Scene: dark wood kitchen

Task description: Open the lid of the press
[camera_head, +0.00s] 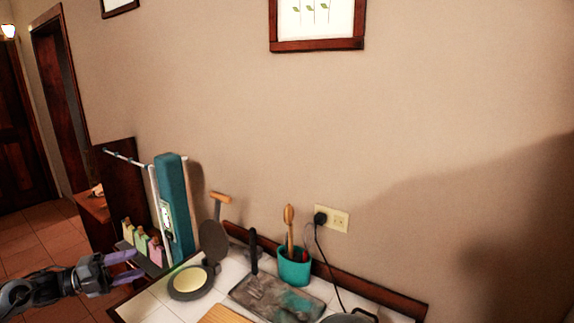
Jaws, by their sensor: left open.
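The press stands on the left end of the white tiled counter. Its round base (190,283) holds a pale yellow disc. Its dark round lid (213,241) stands raised, nearly upright, at the back of the base. A wooden handle (221,198) sticks up behind the lid. My left gripper (134,266) is at the lower left, open and empty, with purple fingers pointing right. In the picture it is left of the press and apart from it. My right gripper is not in view.
A teal cup with utensils (294,266) and a dark stone-like slab (278,296) are right of the press. A wooden board (228,315) lies in front. A tall teal box (174,210) and small colored bags (141,243) stand behind my left gripper.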

